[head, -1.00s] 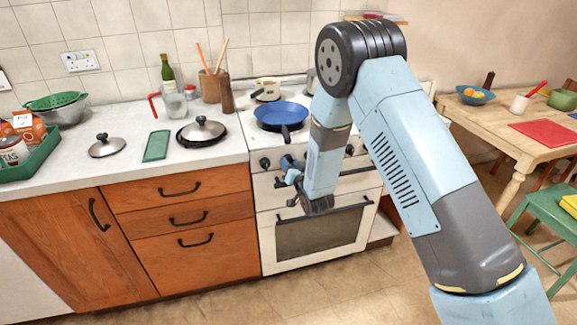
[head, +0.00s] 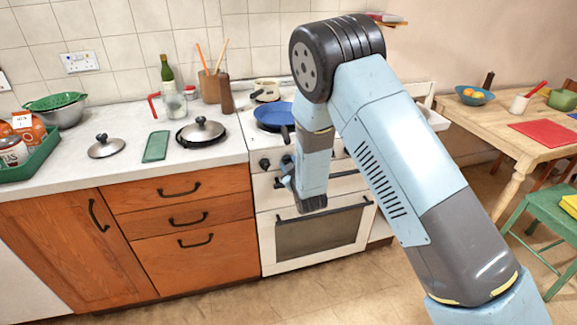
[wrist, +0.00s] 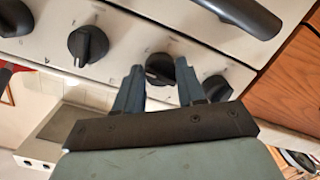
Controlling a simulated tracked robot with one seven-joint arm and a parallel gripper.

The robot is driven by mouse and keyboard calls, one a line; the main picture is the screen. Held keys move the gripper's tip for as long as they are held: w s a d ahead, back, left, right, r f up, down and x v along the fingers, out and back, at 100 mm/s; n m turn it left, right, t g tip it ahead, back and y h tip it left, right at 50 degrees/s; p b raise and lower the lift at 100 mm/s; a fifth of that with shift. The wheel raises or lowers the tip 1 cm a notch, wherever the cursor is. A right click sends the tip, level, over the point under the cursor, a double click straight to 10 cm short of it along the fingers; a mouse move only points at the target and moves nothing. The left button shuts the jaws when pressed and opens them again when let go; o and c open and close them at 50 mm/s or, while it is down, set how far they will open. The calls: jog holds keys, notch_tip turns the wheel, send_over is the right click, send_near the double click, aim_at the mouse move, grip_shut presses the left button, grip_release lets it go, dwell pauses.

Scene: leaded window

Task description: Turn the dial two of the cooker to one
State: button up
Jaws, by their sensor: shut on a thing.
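The white cooker (head: 262,222) stands in the middle of the head view, with a row of black dials along its front panel. In the wrist view, which is upside down, my gripper (wrist: 158,74) has its two blue fingers on either side of a black dial (wrist: 160,67) and is shut on it. This is the second dial from the cabinet side. The end dial (wrist: 217,88) is partly hidden behind the right finger. Another dial (wrist: 88,45) is free on the left. In the head view my gripper (head: 288,165) is at the panel, and my arm hides much of it.
The oven handle (wrist: 240,12) is close to my gripper. A blue frying pan (head: 272,116) and a cream pot (head: 266,88) are on the hob. Wooden drawers (head: 185,225) adjoin the cooker on the left. The floor in front is clear.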

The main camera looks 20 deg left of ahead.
jog(key=n, duration=0.5)
jog(key=shift+s+a, duration=0.25)
jog(key=shift+a, duration=0.05)
jog(key=shift+a+n, duration=0.1)
jog(key=shift+n, duration=0.2)
jog(key=o, duration=1)
jog(key=shift+t+h, duration=0.3)
jog(key=shift+h, duration=0.1)
jog(key=shift+o, duration=0.2)
jog(key=shift+d, duration=0.2)
jog(key=shift+d, duration=0.1)
jog(key=v, duration=1.3)
jog(key=shift+s, duration=0.3)
jog(key=shift+d+f, duration=0.1)
jog(key=shift+d, duration=0.05)
